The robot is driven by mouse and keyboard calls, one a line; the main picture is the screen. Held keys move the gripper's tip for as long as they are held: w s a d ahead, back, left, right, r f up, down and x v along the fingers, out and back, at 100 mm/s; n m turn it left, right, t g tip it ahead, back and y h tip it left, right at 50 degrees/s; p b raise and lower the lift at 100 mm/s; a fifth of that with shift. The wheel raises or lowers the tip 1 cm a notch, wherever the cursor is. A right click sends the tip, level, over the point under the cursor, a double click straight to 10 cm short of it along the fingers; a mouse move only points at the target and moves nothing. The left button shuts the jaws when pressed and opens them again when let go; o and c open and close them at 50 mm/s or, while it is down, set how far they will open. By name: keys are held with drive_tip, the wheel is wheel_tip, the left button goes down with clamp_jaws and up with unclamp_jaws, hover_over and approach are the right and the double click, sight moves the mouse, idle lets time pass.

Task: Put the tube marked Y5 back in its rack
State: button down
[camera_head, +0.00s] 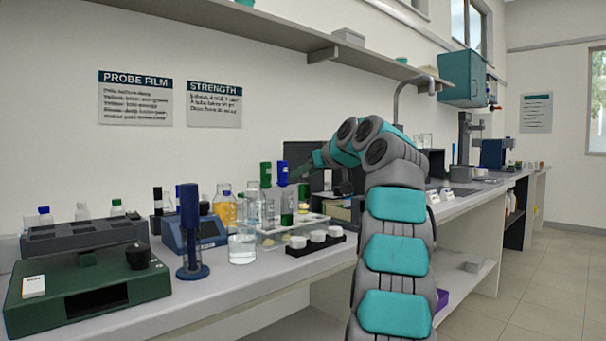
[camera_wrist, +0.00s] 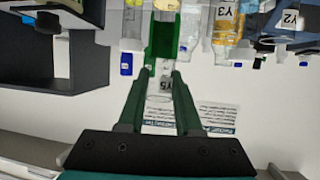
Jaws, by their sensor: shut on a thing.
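My gripper (camera_wrist: 163,76) is shut on the clear tube marked Y5 (camera_wrist: 166,86), whose label shows between the fingertips in the upside-down wrist view. A green part (camera_wrist: 163,40) lines up with the tube just beyond the fingers; I cannot tell whether it belongs to it. In the head view my gripper (camera_head: 304,174) is above the bench, near green and blue upright pieces. A clear rack (camera_head: 268,240) stands on the bench below and beside it, with a dark green tube (camera_head: 287,208) at it. Whether the held tube touches the rack is unclear.
Bottles marked Y3 (camera_wrist: 226,25) and Y2 (camera_wrist: 290,20) stand close by. A beaker (camera_head: 242,249), a dark tray of white cups (camera_head: 317,241), a blue instrument (camera_head: 195,235) and a green scale-like device (camera_head: 88,285) crowd the bench. Little free room shows around the rack.

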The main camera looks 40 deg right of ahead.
sight(307, 199)
drive_tip(key=shift+f+b, duration=3.1)
drive_tip(key=shift+f, duration=0.3)
drive_tip(key=shift+f+b, duration=0.3)
drive_tip(key=shift+f, duration=0.05)
drive_tip(key=c, duration=0.5)
unclamp_jaws()
drive_tip(key=v, duration=0.8)
drive_tip(key=shift+w, duration=0.1)
